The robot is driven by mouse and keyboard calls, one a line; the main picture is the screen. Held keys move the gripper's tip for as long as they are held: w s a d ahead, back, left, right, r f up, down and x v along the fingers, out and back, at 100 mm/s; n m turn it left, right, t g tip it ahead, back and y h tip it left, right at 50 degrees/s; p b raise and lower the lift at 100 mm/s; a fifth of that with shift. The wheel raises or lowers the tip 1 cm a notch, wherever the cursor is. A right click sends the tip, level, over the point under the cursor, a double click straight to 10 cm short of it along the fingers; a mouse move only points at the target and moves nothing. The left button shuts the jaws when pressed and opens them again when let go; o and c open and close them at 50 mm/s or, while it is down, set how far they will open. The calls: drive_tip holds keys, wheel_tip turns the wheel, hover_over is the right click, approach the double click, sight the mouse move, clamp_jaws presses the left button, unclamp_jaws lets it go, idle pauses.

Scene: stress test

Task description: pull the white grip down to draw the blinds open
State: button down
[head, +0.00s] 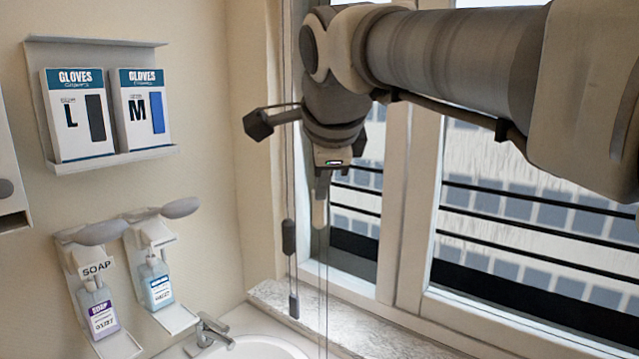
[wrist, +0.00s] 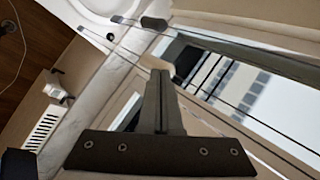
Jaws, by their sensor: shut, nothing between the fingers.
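My gripper (head: 319,212) points down in front of the window, its fingers together and empty. Thin blind cords (head: 290,180) hang just left of the gripper in the head view. One dark grip (head: 289,237) hangs slightly below and left of the fingertips, apart from them. Another dark grip (head: 294,305) hangs lower, near the sill. No grip looks clearly white. In the wrist view a dark grip (wrist: 153,23) shows beyond the fingertips. The blind itself is not clearly visible.
The window frame (head: 401,200) stands close behind my arm. A stone sill (head: 350,325) and a sink (head: 255,348) with a tap (head: 211,332) lie below. Soap dispensers (head: 100,305) and glove boxes (head: 80,115) are on the left wall. A radiator (wrist: 42,128) shows in the wrist view.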

wheel_tip(320, 180, down, 20)
drive_tip(key=b, duration=1.7)
drive_tip(key=shift+r, duration=0.1)
